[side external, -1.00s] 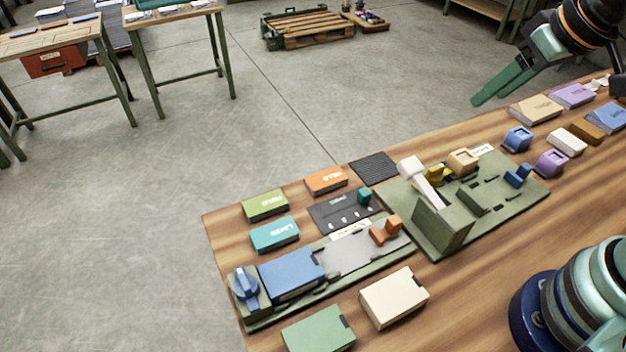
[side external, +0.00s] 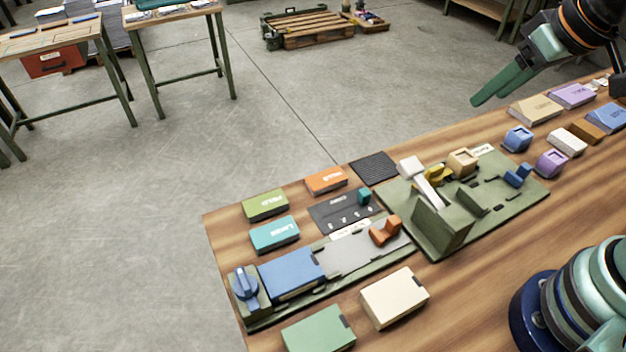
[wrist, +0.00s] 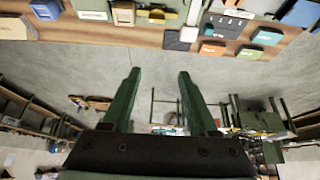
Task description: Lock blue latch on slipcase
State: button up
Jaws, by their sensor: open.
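In the side view a blue slipcase (side external: 291,273) lies at the left end of a long green fixture (side external: 345,277). A blue latch knob (side external: 245,284) stands on a green block against the slipcase's left end. Its exact turn is hard to tell. An orange piece (side external: 385,231) sits at the fixture's right end. My gripper (side external: 480,98) is in the air at the upper right, beyond the table's far edge and far from the latch. In the wrist view my gripper (wrist: 160,80) has its green fingers spread, with nothing between them.
A green board (side external: 505,205) with a white lever (side external: 420,180) stands right of the fixture. A dark panel (side external: 342,213), several coloured boxes, including a cream box (side external: 393,298) and a green box (side external: 318,331), surround the fixture.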

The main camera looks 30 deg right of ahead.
jog(key=shift+o, duration=1.1)
jog(key=shift+w+a, duration=0.1)
jog(key=w+a+r+n+g+y, duration=0.15)
jog(key=w+a+n, duration=0.4)
jog(key=a, duration=0.55)
jog(key=n+g+h, duration=0.2)
jog(key=n+g, duration=0.2)
jog(key=n, duration=0.9)
send_over(243, 278)
notch_tip(243, 278, down, 9)
jog(key=shift+m+y, duration=0.25)
notch_tip(243, 278, down, 11)
jog(key=shift+r, duration=0.1)
grip_shut()
